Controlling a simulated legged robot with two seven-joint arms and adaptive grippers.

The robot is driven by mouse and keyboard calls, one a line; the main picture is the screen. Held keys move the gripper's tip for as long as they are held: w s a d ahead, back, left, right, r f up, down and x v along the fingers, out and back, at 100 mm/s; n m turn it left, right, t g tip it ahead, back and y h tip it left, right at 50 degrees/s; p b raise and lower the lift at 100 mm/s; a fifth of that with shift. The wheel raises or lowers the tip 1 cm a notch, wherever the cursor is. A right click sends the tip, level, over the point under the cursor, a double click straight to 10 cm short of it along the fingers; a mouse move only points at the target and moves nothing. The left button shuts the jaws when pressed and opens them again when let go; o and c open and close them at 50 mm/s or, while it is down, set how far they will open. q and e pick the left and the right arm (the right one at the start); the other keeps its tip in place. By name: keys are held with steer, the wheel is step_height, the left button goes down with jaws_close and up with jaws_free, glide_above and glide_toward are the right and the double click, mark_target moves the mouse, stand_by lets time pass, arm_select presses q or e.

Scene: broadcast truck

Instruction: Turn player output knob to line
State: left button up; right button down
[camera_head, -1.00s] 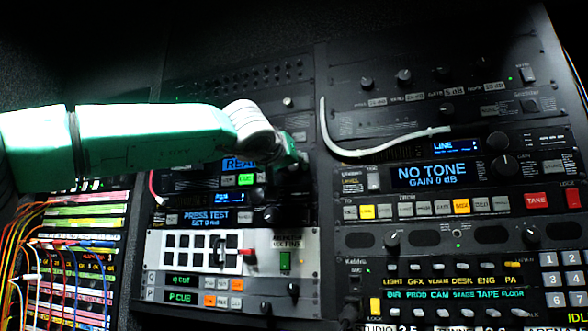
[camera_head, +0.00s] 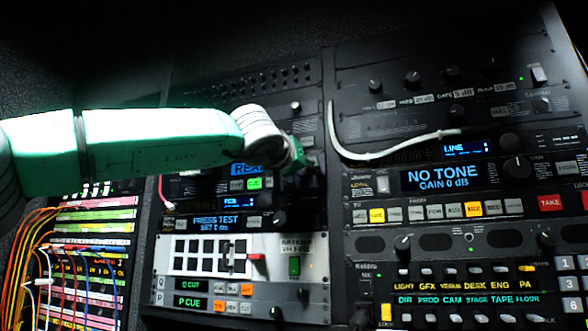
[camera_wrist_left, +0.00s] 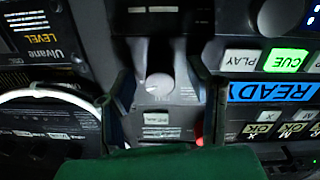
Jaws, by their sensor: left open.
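My left gripper (camera_head: 303,160) is at the player unit, right of its blue READY display (camera_head: 247,168), its fingers mostly hidden by the wrist. In the left wrist view the open fingers of my left gripper (camera_wrist_left: 168,98) stand on either side of a grey knob (camera_wrist_left: 158,86) with a pale top. The knob sits between the fingers; I cannot tell whether they touch it. The READY display (camera_wrist_left: 272,92) and a lit green CUE button (camera_wrist_left: 285,61) are beside it. Lettering near the knob is too small to read. My right gripper is not in view.
A white cable (camera_head: 395,151) curves over the rack right of my gripper. A unit showing NO TONE (camera_head: 442,175) is to the right. Orange patch cables (camera_head: 30,240) hang at lower left. A white-faced panel (camera_head: 210,257) lies below the player.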

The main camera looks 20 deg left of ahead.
arm_select(q)
steer(key=s+a, duration=0.1)
steer(key=s, duration=1)
steer(key=shift+f, duration=0.15)
steer(key=shift+s, duration=0.1)
